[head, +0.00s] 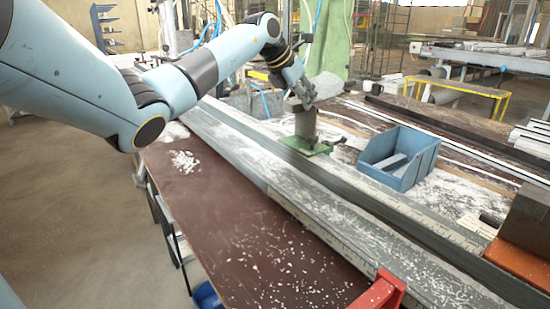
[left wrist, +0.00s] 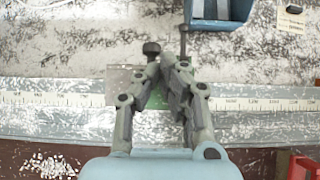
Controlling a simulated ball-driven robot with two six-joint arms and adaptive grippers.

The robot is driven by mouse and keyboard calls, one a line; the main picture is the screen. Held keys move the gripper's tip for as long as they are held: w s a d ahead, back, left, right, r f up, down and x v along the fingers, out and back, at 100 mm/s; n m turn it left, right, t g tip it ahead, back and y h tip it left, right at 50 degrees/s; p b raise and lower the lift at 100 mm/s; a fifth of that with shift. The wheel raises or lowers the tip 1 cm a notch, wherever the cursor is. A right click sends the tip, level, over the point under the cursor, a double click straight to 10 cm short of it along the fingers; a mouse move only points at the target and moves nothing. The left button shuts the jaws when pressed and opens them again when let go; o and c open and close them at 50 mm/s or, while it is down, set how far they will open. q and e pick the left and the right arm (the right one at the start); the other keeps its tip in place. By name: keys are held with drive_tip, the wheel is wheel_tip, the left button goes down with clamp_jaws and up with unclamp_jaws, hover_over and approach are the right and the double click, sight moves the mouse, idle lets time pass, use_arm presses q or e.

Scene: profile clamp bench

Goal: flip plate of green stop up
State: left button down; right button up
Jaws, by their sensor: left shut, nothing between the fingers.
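The green stop (head: 312,146) sits on the grey profile rail in the middle of the head view. Its grey metal plate (head: 306,124) appears to stand up from the green base; its exact tilt is hard to tell. In the left wrist view the plate (left wrist: 121,82) shows left of the fingers, and the green base (left wrist: 157,102) is partly hidden behind them. My left gripper (head: 304,103) is shut and empty, right at the plate and above the base. I cannot tell whether it touches the plate. My right gripper is not in view.
A blue bin (head: 400,160) stands behind the rail, right of the stop. A measuring scale (head: 310,215) runs along the rail. A red part (head: 380,291) is at the near edge, and an orange and brown block (head: 525,240) at the right. The brown tabletop (head: 220,215) in front is mostly clear, with white chips.

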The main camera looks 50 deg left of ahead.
use_arm(q)
drive_tip(key=v, duration=1.2)
idle(0.5)
